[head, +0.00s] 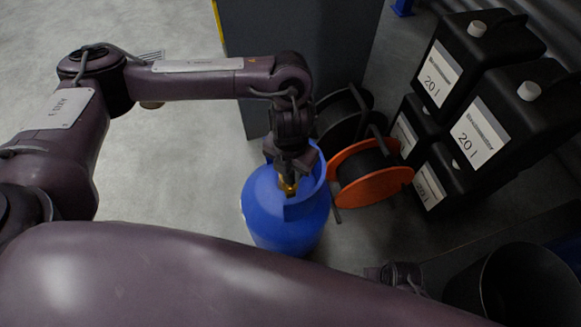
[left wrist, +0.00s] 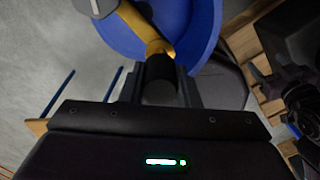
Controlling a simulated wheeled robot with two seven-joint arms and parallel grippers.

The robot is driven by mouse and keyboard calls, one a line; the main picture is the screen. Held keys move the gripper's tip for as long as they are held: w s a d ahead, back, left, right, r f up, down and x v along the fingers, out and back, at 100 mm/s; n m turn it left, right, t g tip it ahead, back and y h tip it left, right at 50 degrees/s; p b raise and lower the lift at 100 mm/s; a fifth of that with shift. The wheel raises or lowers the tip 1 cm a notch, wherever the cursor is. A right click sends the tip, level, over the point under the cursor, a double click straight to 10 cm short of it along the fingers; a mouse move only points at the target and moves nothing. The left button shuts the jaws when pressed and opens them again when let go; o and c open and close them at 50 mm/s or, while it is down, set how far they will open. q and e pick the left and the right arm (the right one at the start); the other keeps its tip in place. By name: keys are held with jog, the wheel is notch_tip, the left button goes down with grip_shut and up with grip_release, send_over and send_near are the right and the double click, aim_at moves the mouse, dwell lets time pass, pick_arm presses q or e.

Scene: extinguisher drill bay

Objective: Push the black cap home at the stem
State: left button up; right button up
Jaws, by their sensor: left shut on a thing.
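A blue gas cylinder (head: 285,222) with a raised collar stands upright on the floor. Its brass valve (head: 288,187) sits inside the collar; in the left wrist view the brass stem (left wrist: 157,47) points toward my gripper. My left gripper (head: 291,163) is above the valve, pointing down. It is shut on the black cap (left wrist: 159,72), which shows between its fingers (left wrist: 160,93). The cap lines up with the stem and appears to meet its end; how far it is on I cannot tell. Part of my right wrist (head: 397,274) shows low in the head view; its fingers are not clear.
An orange cable reel (head: 370,172) stands close to the right of the cylinder. Several black canisters (head: 455,65) are stacked further right. A grey cabinet (head: 290,50) is behind. A dark bucket (head: 525,285) is at the lower right. Floor left of the cylinder is clear.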

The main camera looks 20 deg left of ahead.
pick_arm(q)
jog(key=shift+f, duration=0.25)
jog(key=shift+f+b, duration=0.9)
jog(key=shift+f, duration=0.05)
jog(key=shift+f+b, duration=0.55)
jog(key=shift+f, duration=0.25)
dwell(0.9)
jog(key=o, duration=1.1)
jog(key=shift+c, duration=0.2)
jog(key=shift+r, duration=0.1)
notch_tip(320, 180, up, 8)
jog(key=p, duration=0.3)
